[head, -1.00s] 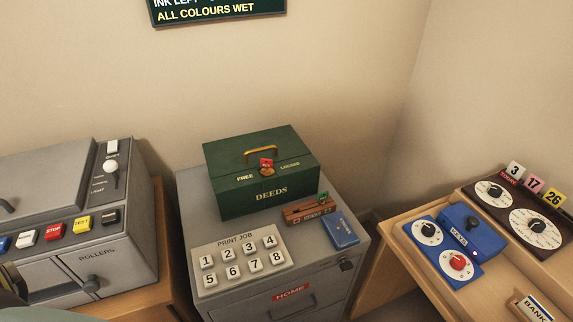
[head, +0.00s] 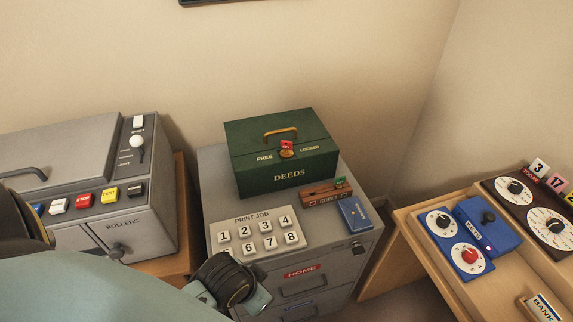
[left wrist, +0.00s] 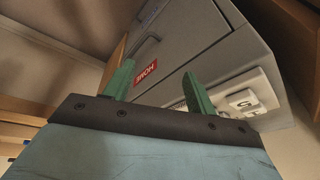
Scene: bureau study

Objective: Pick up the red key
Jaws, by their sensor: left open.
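The red key (head: 286,146) sits in the round brass lock on the front top of the green deeds box (head: 290,176), between the words FREE and LOCKED. Only its red tag shows clearly. The box lid is shut, and the box stands on the grey cabinet. My left arm reaches in from the left in the head view, its wrist low in front of the cabinet, below and left of the key. In the left wrist view my left gripper (left wrist: 158,85) is open and empty, with two green fingers apart in front of the cabinet's HOME drawer. The key is not in that view.
A grey machine (head: 95,190) stands at left. A desk with blue dial boxes (head: 489,228) stands at right.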

